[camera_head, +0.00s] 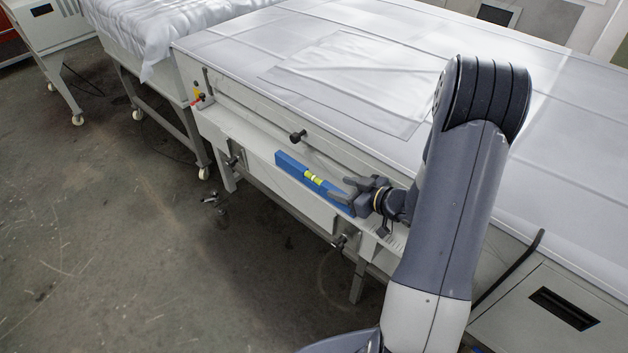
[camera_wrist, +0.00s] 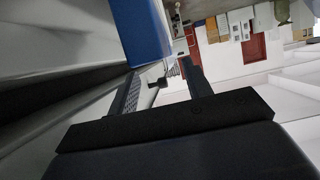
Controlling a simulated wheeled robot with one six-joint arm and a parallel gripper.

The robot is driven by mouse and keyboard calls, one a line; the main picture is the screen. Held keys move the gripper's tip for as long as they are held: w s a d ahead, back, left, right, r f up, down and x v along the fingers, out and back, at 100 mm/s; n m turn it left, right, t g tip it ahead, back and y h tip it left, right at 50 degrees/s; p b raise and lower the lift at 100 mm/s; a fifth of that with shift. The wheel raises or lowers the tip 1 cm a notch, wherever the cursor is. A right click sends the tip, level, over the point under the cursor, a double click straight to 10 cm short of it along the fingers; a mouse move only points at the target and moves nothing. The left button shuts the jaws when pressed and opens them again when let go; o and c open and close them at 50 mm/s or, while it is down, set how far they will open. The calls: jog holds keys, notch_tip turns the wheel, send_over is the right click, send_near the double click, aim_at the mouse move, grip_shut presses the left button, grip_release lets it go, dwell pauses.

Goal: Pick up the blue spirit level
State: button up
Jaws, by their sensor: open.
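The blue spirit level (camera_head: 293,167) has yellow-green vials. It lies lengthwise along the narrow ledge on the front side of the white machine. My gripper (camera_head: 350,187) is at the level's right end in the head view, and the fingers overlap that end there. In the wrist view the level's blue end (camera_wrist: 145,35) shows large at the top, just beyond the fingertips. My gripper (camera_wrist: 158,82) is open in the wrist view, with nothing between its two fingers. The head view does not show clearly whether a finger touches the level.
The machine's wide white top (camera_head: 270,45) lies behind the ledge. A black knob (camera_head: 298,136) sticks out above the level, and another knob (camera_head: 339,242) sits below the ledge. A small red and yellow item (camera_head: 199,99) is at the ledge's far left. The floor in front is open.

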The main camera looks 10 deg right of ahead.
aim_at(325, 183)
jog(key=p+x, duration=0.1)
jog(key=x, duration=0.4)
jog(key=shift+a+r, duration=0.1)
jog(key=shift+a, duration=0.05)
jog(key=shift+s, duration=0.1)
jog(key=shift+c, duration=0.4)
grip_shut()
